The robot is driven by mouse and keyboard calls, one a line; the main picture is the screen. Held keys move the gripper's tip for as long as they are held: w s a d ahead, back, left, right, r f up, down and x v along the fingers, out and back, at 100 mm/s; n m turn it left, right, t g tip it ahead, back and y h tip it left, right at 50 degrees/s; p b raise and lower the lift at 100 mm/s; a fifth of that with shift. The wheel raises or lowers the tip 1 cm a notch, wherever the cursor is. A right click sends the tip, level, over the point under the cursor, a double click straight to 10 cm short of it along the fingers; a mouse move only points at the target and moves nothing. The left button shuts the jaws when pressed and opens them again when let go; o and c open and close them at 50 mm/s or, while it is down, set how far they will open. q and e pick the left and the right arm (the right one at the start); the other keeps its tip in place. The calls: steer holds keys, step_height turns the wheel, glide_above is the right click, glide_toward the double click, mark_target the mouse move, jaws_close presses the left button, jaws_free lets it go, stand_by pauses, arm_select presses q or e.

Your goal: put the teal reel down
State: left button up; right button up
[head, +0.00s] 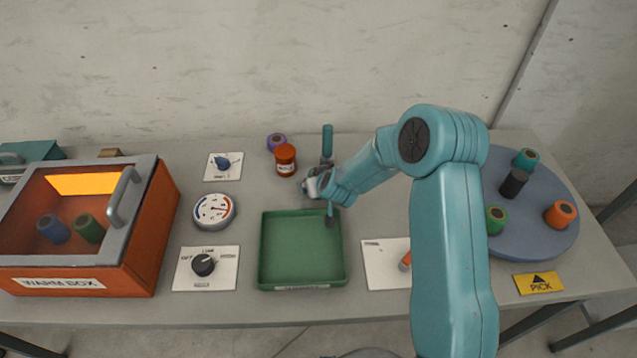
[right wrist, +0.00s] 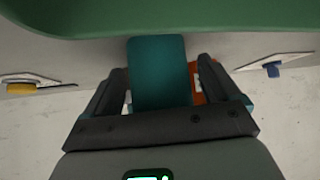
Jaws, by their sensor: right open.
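A teal reel (head: 525,159) with a dark centre stands on the round blue-grey turntable (head: 530,242) at the right, at its back edge. My right gripper (head: 328,188) is far to its left, behind the green tray (head: 262,250). It is open, and the turntable reel is apart from it. In the right wrist view, a teal block (right wrist: 160,72) shows between the dark fingers; I cannot tell whether it is a separate object or a part of the gripper. In the head view, a slim teal upright (head: 327,138) shows just behind the gripper. My left gripper is out of view.
A red jar (head: 285,160) and a purple reel (head: 276,141) stand close left of the gripper. The orange warm box (head: 140,245) is left. The green tray is empty.

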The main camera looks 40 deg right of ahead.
steer(key=c, duration=1.2)
steer(key=shift+r, duration=0.1)
